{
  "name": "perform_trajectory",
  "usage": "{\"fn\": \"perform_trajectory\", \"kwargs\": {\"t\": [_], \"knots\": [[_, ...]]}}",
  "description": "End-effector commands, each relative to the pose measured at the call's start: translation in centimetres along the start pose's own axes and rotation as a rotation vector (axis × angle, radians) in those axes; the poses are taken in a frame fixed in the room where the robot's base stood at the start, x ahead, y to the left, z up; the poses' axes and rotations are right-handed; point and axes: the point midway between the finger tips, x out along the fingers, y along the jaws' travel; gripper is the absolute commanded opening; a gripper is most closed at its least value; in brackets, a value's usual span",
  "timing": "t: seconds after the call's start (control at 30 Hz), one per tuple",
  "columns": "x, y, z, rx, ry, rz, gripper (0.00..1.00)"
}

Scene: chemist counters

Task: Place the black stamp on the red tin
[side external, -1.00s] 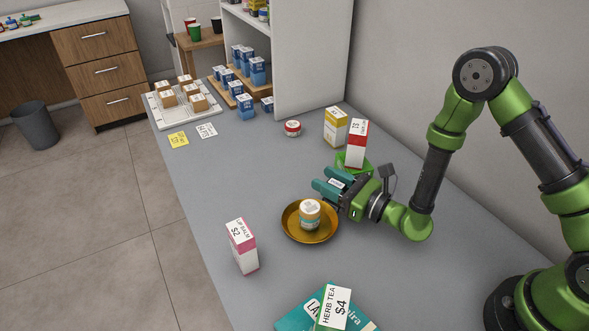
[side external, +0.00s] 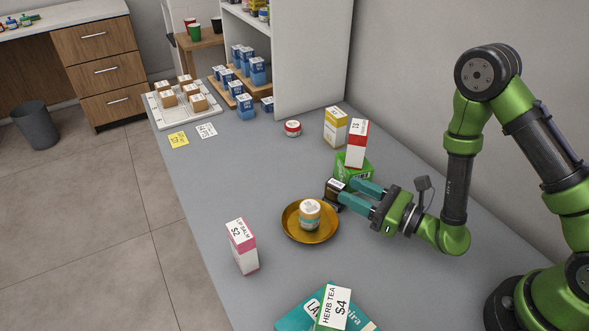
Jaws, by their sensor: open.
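The black stamp (side external: 333,194), a small dark block with a pale label, is on the counter between the brass dish and the green box. My gripper (side external: 353,192) is open, low over the counter, with its teal fingers pointing left toward the stamp. The stamp is just beyond the fingertips. The nearer fingertip overlaps its edge in the picture, and I cannot tell whether they touch. The red tin (side external: 292,128), small and round with a pale band, stands farther back on the counter. Its top looks clear.
The brass dish (side external: 290,234) holds a jar (side external: 310,213) beside the stamp. A green box (side external: 352,171), a red-and-white box (side external: 357,143) and a yellow-and-white box (side external: 335,127) stand behind. A lip balm box (side external: 242,246) stands front left.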

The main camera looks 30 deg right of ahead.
Motion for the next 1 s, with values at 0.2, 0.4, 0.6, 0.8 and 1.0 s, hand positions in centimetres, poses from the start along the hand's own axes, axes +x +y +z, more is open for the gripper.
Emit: {"fn": "perform_trajectory", "kwargs": {"t": [0.2, 0.4, 0.6, 0.8, 1.0], "knots": [[0.7, 6.9, 9.1, -0.064, -0.171, 0.445, 0.43], [-5.2, 13.8, 14.9, -0.37, -0.214, 0.985, 0.43], [-11.9, 13.9, 14.6, -0.9, -0.071, 1.33, 0.43], [-15.1, 7.3, 14.3, -1.552, 0.21, 1.37, 0.43], [-15.9, 0.4, 17.7, -2.037, 0.462, 1.18, 0.43]]}}
